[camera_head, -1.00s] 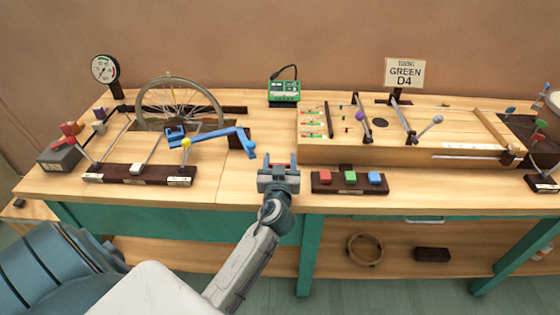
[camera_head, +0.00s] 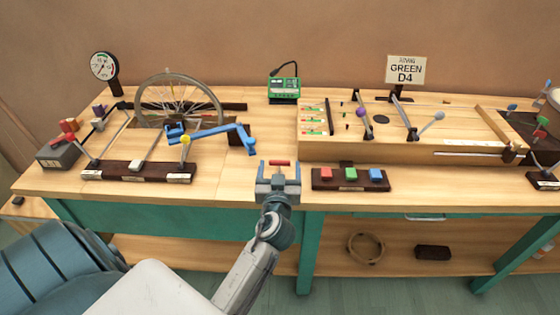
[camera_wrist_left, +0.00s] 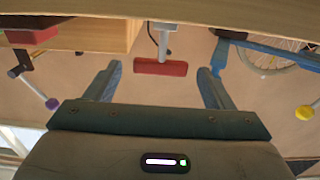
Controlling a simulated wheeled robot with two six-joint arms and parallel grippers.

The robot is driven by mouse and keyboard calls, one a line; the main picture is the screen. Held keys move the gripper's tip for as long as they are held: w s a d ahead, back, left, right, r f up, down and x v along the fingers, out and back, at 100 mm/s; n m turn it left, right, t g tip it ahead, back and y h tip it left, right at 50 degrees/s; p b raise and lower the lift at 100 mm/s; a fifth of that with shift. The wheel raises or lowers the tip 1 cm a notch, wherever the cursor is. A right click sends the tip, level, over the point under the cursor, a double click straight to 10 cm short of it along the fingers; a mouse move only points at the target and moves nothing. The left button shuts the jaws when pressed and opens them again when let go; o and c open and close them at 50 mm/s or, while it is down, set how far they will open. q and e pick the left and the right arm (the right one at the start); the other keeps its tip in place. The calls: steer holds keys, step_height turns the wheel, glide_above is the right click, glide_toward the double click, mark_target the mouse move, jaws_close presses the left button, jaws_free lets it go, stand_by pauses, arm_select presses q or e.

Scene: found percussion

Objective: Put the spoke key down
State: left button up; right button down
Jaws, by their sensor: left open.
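The spoke key has a red bar handle (camera_head: 280,162) and a grey stem. In the head view it shows at the tips of my left gripper (camera_head: 279,172), near the front of the bench (camera_head: 230,190). In the left wrist view the red bar (camera_wrist_left: 160,67) lies between the two spread fingers, with a visible gap on each side. Its stem runs toward the bench surface, which shows at the top of that picture. My left gripper (camera_wrist_left: 162,78) is open and holds nothing. My right gripper is not in view.
A dark block with red, green and blue buttons (camera_head: 350,178) stands just right of the gripper. A blue crank arm (camera_head: 215,131) and a spoked wheel (camera_head: 178,100) are to the left. A wooden board with mallets (camera_head: 400,147) is behind right. A green box (camera_head: 284,88) stands at the back.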

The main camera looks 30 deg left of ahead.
arm_select(q)
steer(key=b+v, duration=0.1)
steer(key=v, duration=0.6)
steer(key=shift+s+d, duration=0.15)
steer(key=shift+s, duration=0.1)
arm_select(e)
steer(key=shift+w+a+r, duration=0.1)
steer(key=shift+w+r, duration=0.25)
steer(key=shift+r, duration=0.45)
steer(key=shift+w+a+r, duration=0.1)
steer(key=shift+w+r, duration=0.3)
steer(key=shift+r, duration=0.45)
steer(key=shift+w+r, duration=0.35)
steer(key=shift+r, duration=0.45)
arm_select(q)
jaws_close()
